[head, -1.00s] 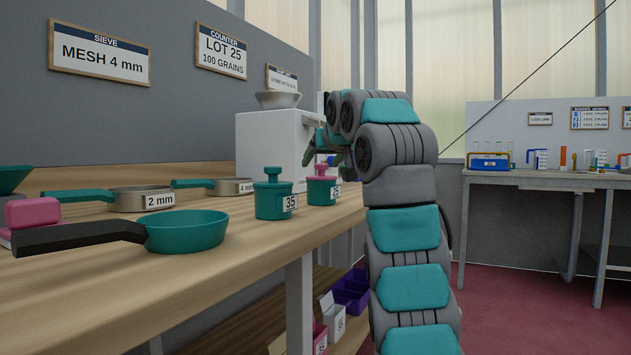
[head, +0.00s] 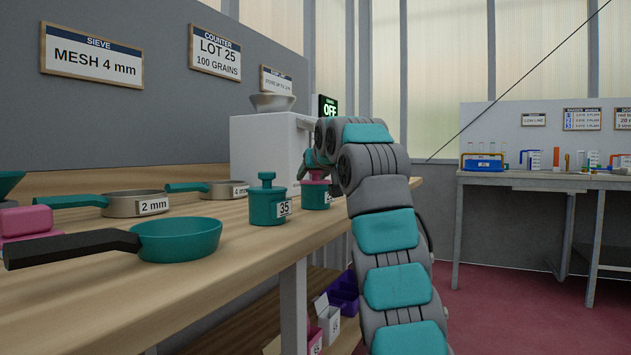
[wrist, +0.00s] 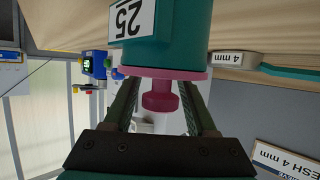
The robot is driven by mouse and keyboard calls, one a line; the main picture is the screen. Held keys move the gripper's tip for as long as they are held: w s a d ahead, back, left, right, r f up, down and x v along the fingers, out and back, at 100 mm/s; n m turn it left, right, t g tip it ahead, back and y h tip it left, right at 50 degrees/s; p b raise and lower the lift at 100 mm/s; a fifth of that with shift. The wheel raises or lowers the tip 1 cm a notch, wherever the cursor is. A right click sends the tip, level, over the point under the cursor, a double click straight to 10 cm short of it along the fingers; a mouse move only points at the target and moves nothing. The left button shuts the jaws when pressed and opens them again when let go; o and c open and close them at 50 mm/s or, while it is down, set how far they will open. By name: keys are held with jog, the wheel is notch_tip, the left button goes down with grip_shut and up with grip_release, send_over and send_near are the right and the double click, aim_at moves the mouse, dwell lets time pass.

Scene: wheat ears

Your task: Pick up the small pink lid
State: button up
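The small pink lid (wrist: 160,76) sits on the teal jar marked 25 (wrist: 178,35); its round knob (wrist: 160,98) points toward my gripper in the wrist view. My gripper (wrist: 158,104) has its two dark fingers apart, one on each side of the knob, with gaps visible. In the head view the jar marked 25 (head: 315,197) stands upright on the bench, and my gripper (head: 310,172) is at the lid (head: 319,177), which my arm partly hides.
A teal jar marked 35 (head: 267,203) with a teal lid stands just left. A teal pan (head: 182,240), sieves (head: 138,204) and a pink block (head: 26,221) are further left. A white machine (head: 262,150) stands behind. The bench's front edge is close.

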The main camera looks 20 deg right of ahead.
grip_shut()
jog(key=shift+r, duration=0.15)
dwell(0.4)
